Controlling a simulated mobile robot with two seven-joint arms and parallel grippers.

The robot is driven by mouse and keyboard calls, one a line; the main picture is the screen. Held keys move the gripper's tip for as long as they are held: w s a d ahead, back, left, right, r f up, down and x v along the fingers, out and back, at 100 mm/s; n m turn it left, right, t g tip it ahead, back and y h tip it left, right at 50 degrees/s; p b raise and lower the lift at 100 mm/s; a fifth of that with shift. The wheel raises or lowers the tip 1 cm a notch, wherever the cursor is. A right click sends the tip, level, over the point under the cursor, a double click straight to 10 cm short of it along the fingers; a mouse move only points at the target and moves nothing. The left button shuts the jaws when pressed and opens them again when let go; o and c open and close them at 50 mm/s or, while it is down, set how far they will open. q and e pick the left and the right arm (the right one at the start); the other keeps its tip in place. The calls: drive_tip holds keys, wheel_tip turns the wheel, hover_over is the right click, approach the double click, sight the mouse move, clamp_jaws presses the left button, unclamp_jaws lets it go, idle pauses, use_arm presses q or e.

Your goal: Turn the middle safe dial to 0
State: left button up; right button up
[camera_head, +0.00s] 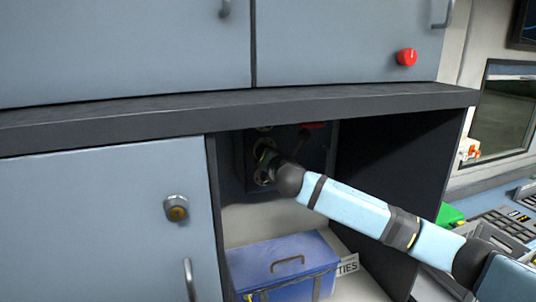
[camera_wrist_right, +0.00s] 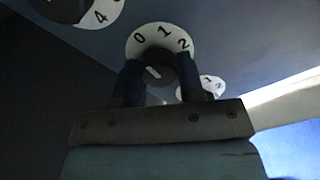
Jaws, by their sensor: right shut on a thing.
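The dark safe (camera_head: 318,150) stands inside the open cabinet bay in the head view, with a column of dials on its face. In the right wrist view the middle dial (camera_wrist_right: 160,40) shows 0, 1 and 2 on its white ring. Its dark knob (camera_wrist_right: 156,72) has a pale mark tilted toward the upper left, roughly on the 0 side. My right gripper (camera_wrist_right: 160,76) is shut on this knob, one finger on each side. The ring's lower part is hidden by the gripper. In the head view my right gripper (camera_head: 268,160) partly covers the dials. My left gripper is not in view.
Another dial (camera_wrist_right: 96,16) with a 4 is at the upper left in the wrist view, and a third (camera_wrist_right: 212,86) is right of the fingers. A red handle (camera_head: 313,125) is on the safe. A blue box (camera_head: 285,262) sits below. The shelf edge (camera_head: 380,98) overhangs the arm.

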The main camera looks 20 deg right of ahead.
drive_tip(key=shift+n, duration=0.5)
drive_tip(key=o, duration=0.9)
drive_tip(key=s+b, duration=0.1)
drive_tip(key=s, duration=0.3)
drive_tip(key=s+b, duration=0.1)
drive_tip(key=s, duration=0.4)
drive_tip(key=s+b, duration=0.1)
drive_tip(key=s, duration=0.3)
drive_tip(key=shift+s+d, duration=0.25)
drive_tip(key=shift+s, duration=0.1)
